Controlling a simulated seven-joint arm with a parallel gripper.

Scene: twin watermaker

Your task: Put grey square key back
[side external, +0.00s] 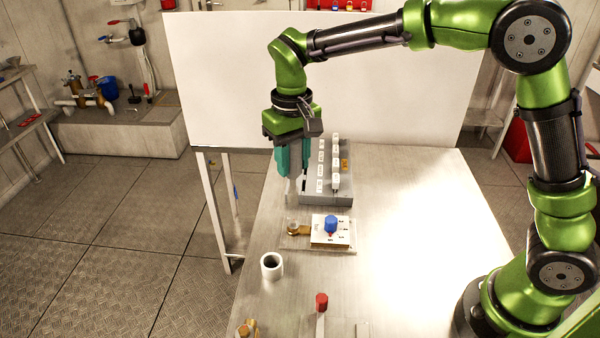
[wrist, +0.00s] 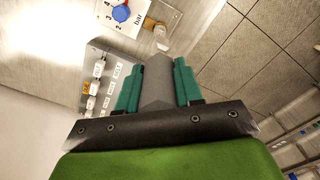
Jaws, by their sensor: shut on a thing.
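My gripper (side external: 292,172) points down above the left edge of the table, with its two teal fingers shut on the grey square key (wrist: 157,88). In the wrist view the key is a grey bar between the fingers (wrist: 156,70), reaching past their tips. In the side view its lower part (side external: 292,187) hangs below the fingers, beside the left end of a grey block (side external: 326,200) with rows of white labelled pieces. I cannot tell whether the key touches anything. The block also shows left of the fingers in the wrist view (wrist: 96,62).
A white gauge plate with a blue knob (side external: 331,224) and a brass fitting (side external: 295,230) lies in front of the block. The table's right side (side external: 420,220) is clear. A white board stands behind.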

